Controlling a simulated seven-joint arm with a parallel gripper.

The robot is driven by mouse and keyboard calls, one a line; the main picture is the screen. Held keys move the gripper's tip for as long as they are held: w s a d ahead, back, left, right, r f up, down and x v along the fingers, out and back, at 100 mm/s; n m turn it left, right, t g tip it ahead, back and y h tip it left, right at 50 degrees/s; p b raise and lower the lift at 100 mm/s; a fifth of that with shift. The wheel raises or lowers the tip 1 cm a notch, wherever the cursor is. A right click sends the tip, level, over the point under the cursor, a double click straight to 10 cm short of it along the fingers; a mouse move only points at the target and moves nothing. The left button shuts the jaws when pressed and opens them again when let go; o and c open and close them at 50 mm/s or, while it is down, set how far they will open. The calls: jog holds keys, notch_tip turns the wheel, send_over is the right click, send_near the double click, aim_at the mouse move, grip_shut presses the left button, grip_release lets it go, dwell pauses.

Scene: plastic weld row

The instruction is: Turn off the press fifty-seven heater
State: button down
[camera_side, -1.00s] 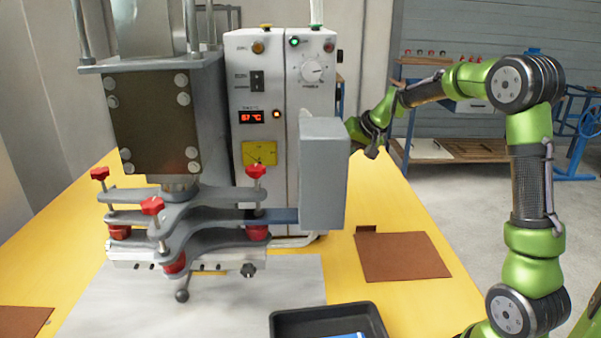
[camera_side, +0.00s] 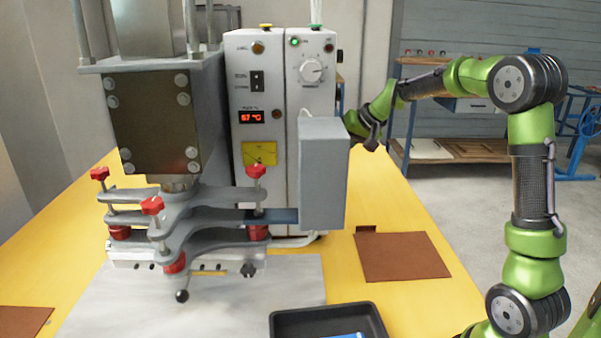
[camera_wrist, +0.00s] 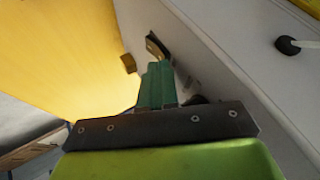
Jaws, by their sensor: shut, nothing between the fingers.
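The press control box (camera_side: 270,185) stands behind the clamp arms. Its red display (camera_side: 251,117) reads 67 °C, and the small round lamp (camera_side: 277,114) beside it is dark. A black rocker switch (camera_side: 257,81) sits above the display. A white dial (camera_side: 312,71) is at upper right, under a lit green lamp (camera_side: 294,42). My gripper (camera_side: 354,122) is by the box's right side, its tips partly hidden. In the wrist view its green fingers (camera_wrist: 160,72) are shut and empty, close to the pale box wall (camera_wrist: 225,60). A dark part (camera_wrist: 157,46) shows just beyond them; contact is unclear.
A grey box (camera_side: 324,175) juts out at the press's right front. A black tray (camera_side: 330,318) and a brown mat (camera_side: 400,257) lie on the yellow table. A cable plug (camera_wrist: 288,45) sticks out of the wall in the wrist view.

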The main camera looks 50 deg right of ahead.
jog(key=d+v, duration=0.1)
jog(key=v, duration=1.1)
jog(key=shift+d, duration=0.1)
jog(key=s+a+f+n, duration=0.1)
jog(key=s+a+f, duration=0.3)
jog(key=s+a, duration=0.4)
jog(key=s+a+f+n+y, duration=0.1)
jog(key=s+a+f, duration=0.3)
jog(key=s+a, duration=0.5)
jog(key=a+n, duration=0.1)
jog(key=a, duration=0.6)
jog(key=shift+f+n+g, duration=0.25)
jog(key=shift+n+g, duration=0.05)
